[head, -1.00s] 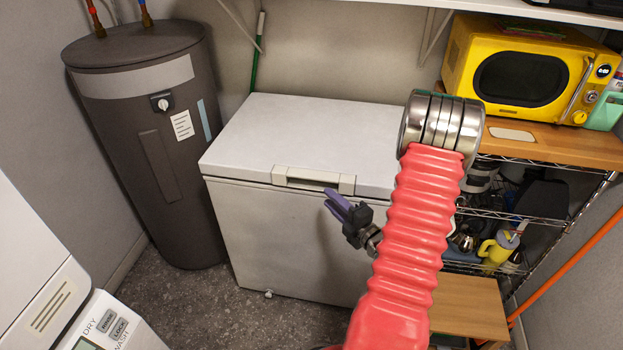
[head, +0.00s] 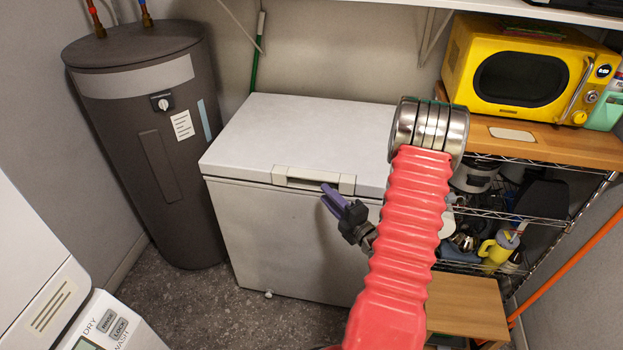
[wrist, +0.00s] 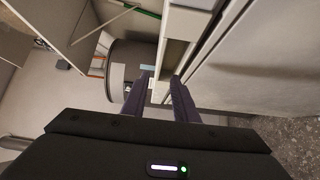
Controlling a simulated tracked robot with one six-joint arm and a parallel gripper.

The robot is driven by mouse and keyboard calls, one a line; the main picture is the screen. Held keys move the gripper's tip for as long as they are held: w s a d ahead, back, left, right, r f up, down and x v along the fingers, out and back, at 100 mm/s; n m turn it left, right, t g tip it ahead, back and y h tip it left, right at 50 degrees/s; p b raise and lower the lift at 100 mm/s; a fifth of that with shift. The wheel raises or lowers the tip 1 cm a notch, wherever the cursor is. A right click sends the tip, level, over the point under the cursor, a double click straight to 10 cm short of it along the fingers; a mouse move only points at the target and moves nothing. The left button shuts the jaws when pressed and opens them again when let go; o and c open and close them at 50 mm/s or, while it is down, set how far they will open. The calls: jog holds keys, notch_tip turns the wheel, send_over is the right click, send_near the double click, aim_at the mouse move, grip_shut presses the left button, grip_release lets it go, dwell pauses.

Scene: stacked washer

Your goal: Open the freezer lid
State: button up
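The white chest freezer (head: 290,240) stands against the back wall with its lid (head: 300,130) closed. A cream handle (head: 300,174) is at the middle of the lid's front edge. My gripper (head: 326,193), with purple fingers, is at the handle's right half, in front of it and slightly below. In the wrist view the two fingers of my gripper (wrist: 160,76) are apart, with the pale handle area (wrist: 178,50) just beyond their tips. I cannot tell whether they touch it. My red arm hides the freezer's right side.
A dark grey water heater (head: 145,140) stands left of the freezer. A shelf rack with a wooden top (head: 550,145) and yellow microwave (head: 525,75) is on the right. A white washer (head: 40,260) is at front left. Floor is clear before the freezer.

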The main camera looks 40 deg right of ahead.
aim_at(311, 178)
jog(key=w, duration=0.3)
jog(key=w+d, duration=0.1)
jog(key=w, duration=0.6)
jog(key=shift+d, duration=0.15)
jog(key=shift+c, duration=0.4)
grip_shut()
jog(key=shift+s+f, duration=0.1)
jog(key=shift+f, duration=0.05)
dwell(0.5)
